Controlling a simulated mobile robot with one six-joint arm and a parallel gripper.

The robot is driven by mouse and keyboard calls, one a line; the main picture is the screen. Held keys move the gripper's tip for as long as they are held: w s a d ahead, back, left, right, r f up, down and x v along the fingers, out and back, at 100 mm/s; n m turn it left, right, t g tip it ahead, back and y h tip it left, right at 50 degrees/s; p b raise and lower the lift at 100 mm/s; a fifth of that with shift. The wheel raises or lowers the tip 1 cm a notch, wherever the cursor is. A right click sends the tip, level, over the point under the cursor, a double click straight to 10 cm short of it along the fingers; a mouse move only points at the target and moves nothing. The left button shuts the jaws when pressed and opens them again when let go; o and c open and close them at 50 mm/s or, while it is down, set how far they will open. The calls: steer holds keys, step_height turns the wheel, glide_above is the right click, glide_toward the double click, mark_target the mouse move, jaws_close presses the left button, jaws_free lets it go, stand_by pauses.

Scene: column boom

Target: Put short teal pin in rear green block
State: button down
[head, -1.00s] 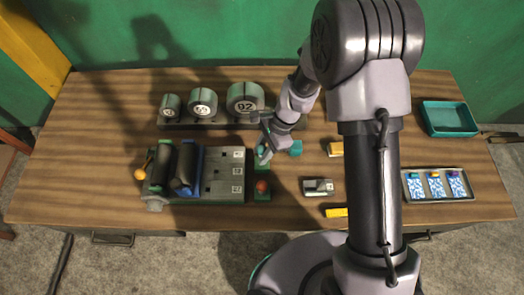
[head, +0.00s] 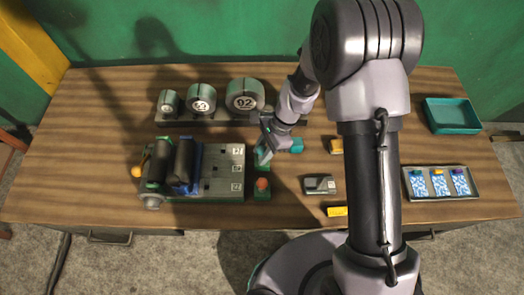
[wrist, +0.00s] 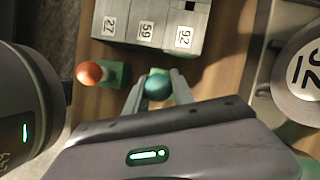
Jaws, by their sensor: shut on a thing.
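The teal pin (wrist: 158,84) shows its round head between the two fingers in the wrist view. My gripper (wrist: 158,92) is shut on it. In the head view my gripper (head: 262,155) is over the rear green block (head: 262,167), just right of the numbered grey block. The fingers and wrist hide most of the pin and the block there. I cannot tell whether the pin's lower end is in the block. The front green block (head: 262,196) holds an orange-headed pin (head: 262,184), which also shows beside my gripper in the wrist view (wrist: 90,73).
The numbered grey block (head: 225,170) with dark rollers stands close on the left. Numbered round drums (head: 245,95) stand behind. A teal block (head: 297,145), a grey device (head: 320,185) and a yellow bar (head: 337,211) lie to the right. A teal tray (head: 452,116) is at far right.

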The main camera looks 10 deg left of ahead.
steer(key=shift+f, duration=0.45)
steer(key=c, duration=1)
jaws_free()
steer(key=shift+r, duration=0.1)
steer(key=p+v, duration=0.3)
steer(key=v, duration=1.4)
steer(key=shift+p, duration=0.35)
steer(key=shift+d+r, duration=0.1)
steer(key=shift+r, duration=0.05)
